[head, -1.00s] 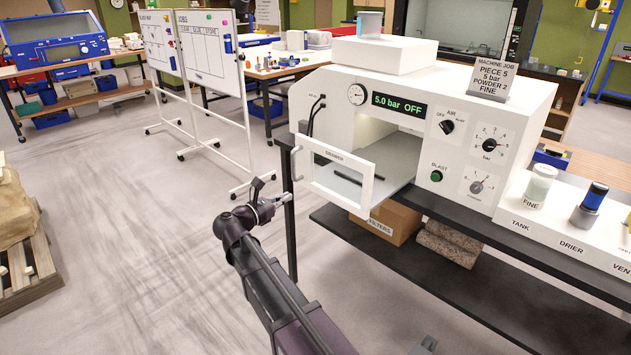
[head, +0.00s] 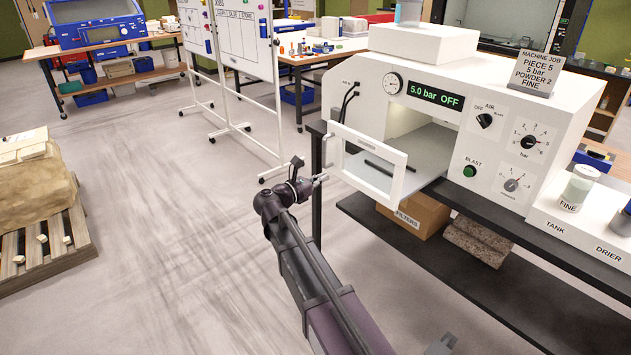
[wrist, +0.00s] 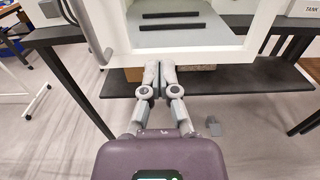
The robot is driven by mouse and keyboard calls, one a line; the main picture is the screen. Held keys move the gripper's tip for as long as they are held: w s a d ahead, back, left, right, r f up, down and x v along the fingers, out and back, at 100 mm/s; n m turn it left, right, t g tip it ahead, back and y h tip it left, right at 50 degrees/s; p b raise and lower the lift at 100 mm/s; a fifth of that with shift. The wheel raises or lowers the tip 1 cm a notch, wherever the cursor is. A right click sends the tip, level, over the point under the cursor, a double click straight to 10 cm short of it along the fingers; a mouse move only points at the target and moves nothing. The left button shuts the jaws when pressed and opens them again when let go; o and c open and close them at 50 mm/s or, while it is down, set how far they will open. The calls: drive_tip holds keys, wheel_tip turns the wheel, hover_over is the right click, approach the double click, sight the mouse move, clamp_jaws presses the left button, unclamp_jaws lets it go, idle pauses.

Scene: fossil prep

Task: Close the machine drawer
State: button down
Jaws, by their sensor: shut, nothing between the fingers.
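The machine drawer (head: 399,180) is pulled out from the white machine (head: 470,110). Its white front frames a window and has a small handle (head: 327,150) at its left side. In the wrist view the drawer front (wrist: 200,56) fills the top middle, with two dark bars behind it and the grey handle (wrist: 88,28) at its left. My gripper (head: 324,179) is shut and empty, at the left of the drawer front in the head view. In the wrist view my gripper (wrist: 159,66) points at the front's lower edge; I cannot tell whether it touches.
The machine stands on a dark bench (head: 500,237). A filters box (head: 423,215) and a rough grey block (head: 478,240) are on its lower shelf. Whiteboards (head: 245,40) stand behind to the left. A pallet (head: 50,240) is far left. The floor between is clear.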

sight(353, 163)
drive_tip(key=x, duration=1)
drive_tip(key=shift+w+d, duration=0.1)
drive_tip(key=shift+d, duration=0.05)
